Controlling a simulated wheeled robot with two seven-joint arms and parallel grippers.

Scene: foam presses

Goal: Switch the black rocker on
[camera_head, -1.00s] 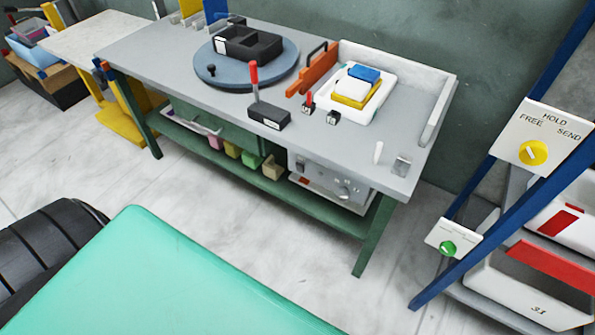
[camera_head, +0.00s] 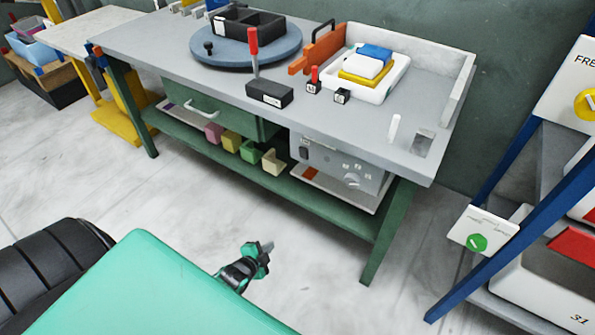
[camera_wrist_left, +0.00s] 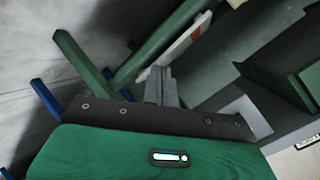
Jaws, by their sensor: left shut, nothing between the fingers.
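A small dark switch (camera_head: 304,153), which looks like the black rocker, sits at the left of the front of a grey box (camera_head: 338,160) on the bench's lower shelf. Its position is too small to read. Another small black block with a pale mark (camera_head: 341,96) stands on the bench top. My left gripper (camera_head: 266,246) is shut and empty, low in front of the bench, apart from the grey box. It also shows in the left wrist view (camera_wrist_left: 160,84), with nothing between its fingers. My right gripper is not in view.
The bench (camera_head: 418,164) has green legs. Several coloured blocks (camera_head: 250,152) and a pale tray with an orange patch (camera_head: 325,187) are on its lower shelf. A blue-framed rack (camera_head: 485,208) stands at the right. The floor before the bench is clear.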

